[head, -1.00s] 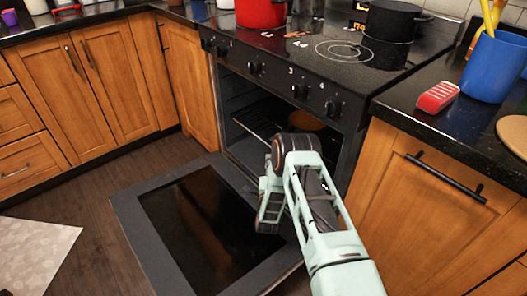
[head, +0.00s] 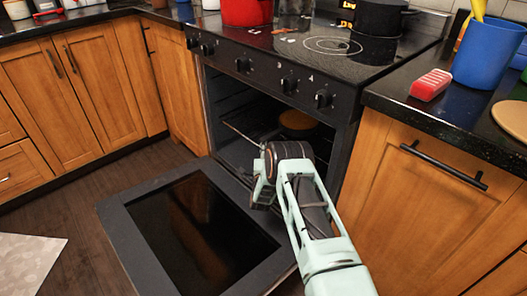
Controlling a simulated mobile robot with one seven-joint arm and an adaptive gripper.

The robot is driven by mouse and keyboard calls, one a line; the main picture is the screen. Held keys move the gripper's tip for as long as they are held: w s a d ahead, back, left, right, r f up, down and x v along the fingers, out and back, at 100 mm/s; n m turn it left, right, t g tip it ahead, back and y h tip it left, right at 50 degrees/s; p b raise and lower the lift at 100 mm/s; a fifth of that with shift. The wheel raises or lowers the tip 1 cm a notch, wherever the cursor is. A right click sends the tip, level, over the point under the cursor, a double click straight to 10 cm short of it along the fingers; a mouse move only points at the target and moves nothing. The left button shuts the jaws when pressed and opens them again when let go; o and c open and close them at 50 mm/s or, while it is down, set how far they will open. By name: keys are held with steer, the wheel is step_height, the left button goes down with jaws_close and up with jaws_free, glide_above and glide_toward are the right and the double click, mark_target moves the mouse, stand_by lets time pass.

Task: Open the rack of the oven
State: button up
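The oven (head: 205,110) stands in the middle with its door (head: 117,215) folded down flat and open. Inside the dark cavity a wire rack (head: 236,127) shows at its left part. A round brownish thing (head: 297,121) sits in the cavity, apparently on the rack. My arm reaches from the lower right over the open door toward the oven's mouth. My gripper (head: 262,188) is at the arm's far end, above the door's inner side and in front of the cavity. Its fingertips are mostly hidden by the wrist, so I cannot tell its opening or any contact with the rack.
Stove knobs (head: 242,65) line the oven front above the cavity. A red pot (head: 246,10) and a black pot (head: 380,17) stand on the stovetop. Wooden cabinets (head: 420,200) flank the oven, the right one with a protruding black handle (head: 444,166).

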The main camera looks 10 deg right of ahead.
steer(key=shift+c, duration=0.5)
jaws_close()
steer(key=s+a+p, duration=0.2)
steer(key=s+a, duration=0.5)
steer(key=a, duration=0.3)
steer(key=s+a+p, duration=0.2)
steer(key=s+a, duration=0.5)
steer(key=a, duration=0.4)
steer(key=shift+s+f, duration=0.1)
steer(key=shift+o, duration=0.5)
jaws_free()
